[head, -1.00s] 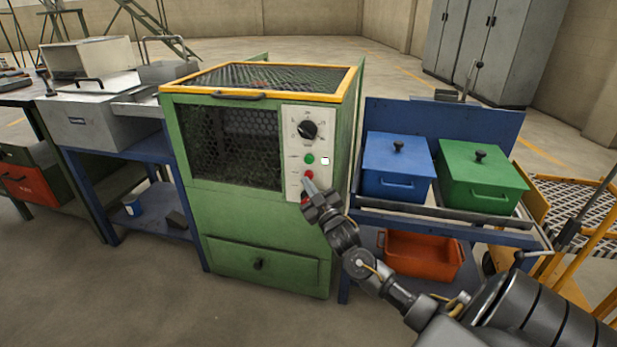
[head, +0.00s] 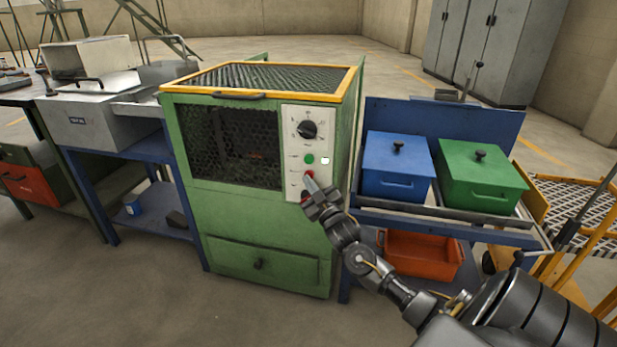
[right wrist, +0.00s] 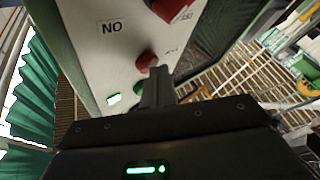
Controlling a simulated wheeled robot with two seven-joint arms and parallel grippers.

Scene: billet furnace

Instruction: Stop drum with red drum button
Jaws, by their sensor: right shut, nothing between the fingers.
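The green drum machine (head: 255,222) stands in the middle of the head view with a white control panel (head: 294,138) at its right front. The small red drum button (head: 308,174) sits below a green button (head: 309,159). My right gripper (head: 311,184) is shut and empty, its fingertips just below and right of the red button. In the right wrist view the shut fingers (right wrist: 158,82) are close to the red button (right wrist: 147,61); I cannot tell whether they touch. My left gripper is not in view.
A black dial (head: 307,129) and a small pale lit square (head: 325,161) are on the panel. A larger red knob (right wrist: 170,8) shows in the wrist view. Blue (head: 396,168) and green (head: 482,178) lidded boxes stand on a bench at right.

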